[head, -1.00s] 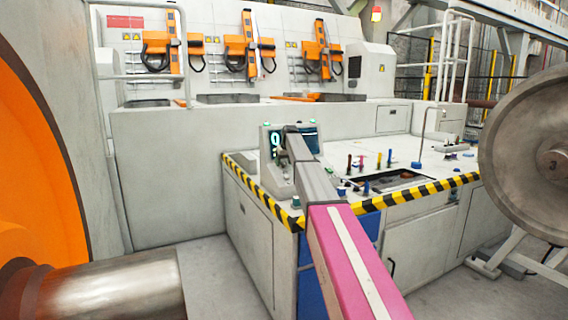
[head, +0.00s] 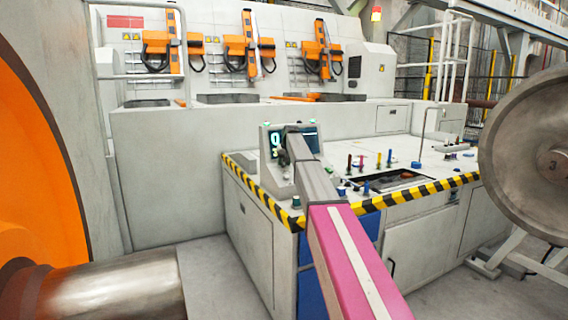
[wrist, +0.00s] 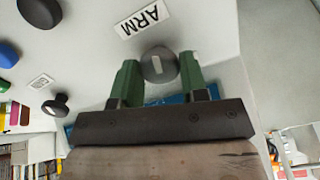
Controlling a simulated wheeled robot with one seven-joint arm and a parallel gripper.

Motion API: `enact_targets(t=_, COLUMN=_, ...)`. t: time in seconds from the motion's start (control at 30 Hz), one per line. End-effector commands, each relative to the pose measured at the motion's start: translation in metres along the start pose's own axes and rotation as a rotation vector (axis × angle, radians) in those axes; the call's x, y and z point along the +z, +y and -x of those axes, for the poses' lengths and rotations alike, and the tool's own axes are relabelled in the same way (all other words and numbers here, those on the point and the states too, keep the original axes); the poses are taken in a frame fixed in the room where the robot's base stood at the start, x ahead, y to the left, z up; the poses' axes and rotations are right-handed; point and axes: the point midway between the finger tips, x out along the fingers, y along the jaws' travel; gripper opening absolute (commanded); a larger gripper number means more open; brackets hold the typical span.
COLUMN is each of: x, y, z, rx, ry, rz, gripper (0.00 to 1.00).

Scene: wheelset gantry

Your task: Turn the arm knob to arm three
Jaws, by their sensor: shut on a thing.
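The arm knob (wrist: 158,67) is a round grey knob with a white pointer mark. It sits on a pale panel just below a printed ARM label (wrist: 143,19) in the wrist view. The white mark is upright with a slight tilt in that picture. My gripper (wrist: 159,76) has its two green fingers on either side of the knob, shut on it. In the head view my arm hides the knob and the gripper. A small control box with a lit green display (head: 275,141) stands just left of my arm's end; its digits are too small to read surely.
A black knob (wrist: 56,105), a blue knob (wrist: 8,53) and a dark knob (wrist: 40,12) are left of my gripper. Pegs and a recessed tray (head: 398,180) lie on the console, edged by striped tape (head: 415,193). A large wheel (head: 525,150) stands at right.

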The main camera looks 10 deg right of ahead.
Motion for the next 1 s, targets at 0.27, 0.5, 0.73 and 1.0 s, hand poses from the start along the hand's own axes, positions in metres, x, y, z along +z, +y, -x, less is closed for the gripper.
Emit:
enact_targets(t=0.27, x=0.0003, y=0.0009, z=0.0002, rx=-0.011, ry=0.0, rz=-0.262, gripper=0.16)
enact_targets(t=0.5, x=0.0006, y=0.0015, z=0.0002, rx=-0.02, ry=0.0, rz=-0.49, gripper=0.16)
enact_targets(t=0.73, x=0.001, y=0.002, z=0.0002, rx=-0.029, ry=0.0, rz=-0.708, gripper=0.16)
enact_targets(t=1.0, x=0.0014, y=0.0026, z=0.0002, rx=-0.039, ry=0.0, rz=-0.955, gripper=0.16)
